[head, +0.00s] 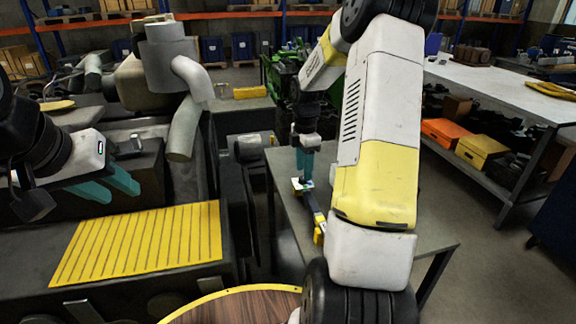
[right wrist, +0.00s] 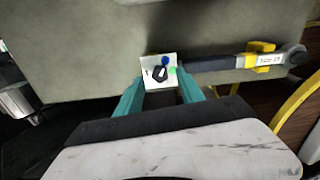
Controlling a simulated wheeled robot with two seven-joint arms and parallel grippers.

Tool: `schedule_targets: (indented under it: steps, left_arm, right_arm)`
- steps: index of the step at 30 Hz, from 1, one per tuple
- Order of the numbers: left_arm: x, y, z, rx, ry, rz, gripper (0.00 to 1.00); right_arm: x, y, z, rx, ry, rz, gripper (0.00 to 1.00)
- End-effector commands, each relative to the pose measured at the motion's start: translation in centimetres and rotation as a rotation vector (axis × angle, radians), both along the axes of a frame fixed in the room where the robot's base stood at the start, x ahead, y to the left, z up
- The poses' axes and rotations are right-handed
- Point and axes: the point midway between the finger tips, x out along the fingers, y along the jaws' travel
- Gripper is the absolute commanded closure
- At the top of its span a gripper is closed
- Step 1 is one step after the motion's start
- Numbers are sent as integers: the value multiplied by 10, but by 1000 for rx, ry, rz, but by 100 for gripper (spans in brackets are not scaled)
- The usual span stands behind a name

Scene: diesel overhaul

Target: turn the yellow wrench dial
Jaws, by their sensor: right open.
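A wrench (right wrist: 215,62) with a dark handle and yellow parts lies on the grey table (right wrist: 90,70) in the right wrist view. A labelled yellow block sits near its dark head. At the other end is a white square plate (right wrist: 148,62) with a dark dial knob (right wrist: 160,73) and blue and green spots. The wrench (head: 318,222) also shows in the head view, partly hidden by my right arm. My right gripper (right wrist: 161,90) is open, its teal fingers pointing down at the plate, one on each side; contact is unclear. My left gripper (head: 118,190) is open and empty at the left.
A yellow slatted panel (head: 145,240) lies on dark machinery below my left gripper. A round wooden top with a yellow rim (head: 235,291) is at the front. A long workbench (head: 500,88) with orange and yellow boxes beneath stands at the right. Green machinery (head: 280,75) stands behind the table.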

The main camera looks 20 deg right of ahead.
Motion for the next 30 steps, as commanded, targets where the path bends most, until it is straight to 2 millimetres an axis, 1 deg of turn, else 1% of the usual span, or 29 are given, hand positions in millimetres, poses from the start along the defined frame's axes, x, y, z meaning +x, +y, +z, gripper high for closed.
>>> schedule_targets:
  steps: [1,3,6,15,16,20,21,22,23,30]
  left_arm:
    - [0,0,0,0,0,0,64]
    - [0,0,0,0,0,0,64]
    - [0,0,0,0,0,0,64]
    - [0,0,0,0,0,0,64]
    - [0,0,0,0,0,0,64]
    - [0,0,0,0,0,0,64]
    - [0,0,0,0,0,0,64]
    - [0,0,0,0,0,0,64]
    - [0,0,0,0,0,0,64]
    - [0,0,0,0,0,0,64]
  right_arm:
    - [0,0,-8,0,1,0,55]
    - [0,0,-16,0,1,0,55]
    - [0,0,-23,-1,0,1,55]
    - [0,0,-27,-1,-2,0,55]
    - [0,0,-27,-1,-2,0,57]
    - [0,0,-26,-1,-2,-1,82]
    - [0,0,-26,-1,-2,-1,90]
    - [0,0,-26,-1,-2,-1,96]
    - [0,0,-26,-1,-2,-1,100]
    - [0,0,-26,-1,-2,-8,100]
